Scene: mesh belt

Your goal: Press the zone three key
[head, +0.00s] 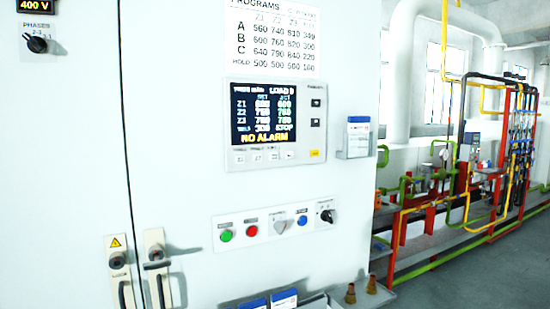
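The control panel (275,124) is a pale unit on the white cabinet front, with a dark screen (266,118) listing Z1, Z2, Z3 and a belt row. The screen's bottom line reads NO ALARM in yellow. Under the screen is a row of small pale keys; the third key from the left (274,156) sits between the second key (257,157) and the fourth key (290,154). The lettering above the keys is too small to read surely, so I cannot tell which is zone three. Neither of my grippers is in view.
Below the panel are a green button (226,236), a red button (252,231), a blue button (302,221) and a black knob (327,216). A card holder (357,138) juts out right of the panel. Cabinet handles (157,268) are lower left. Open floor lies at right.

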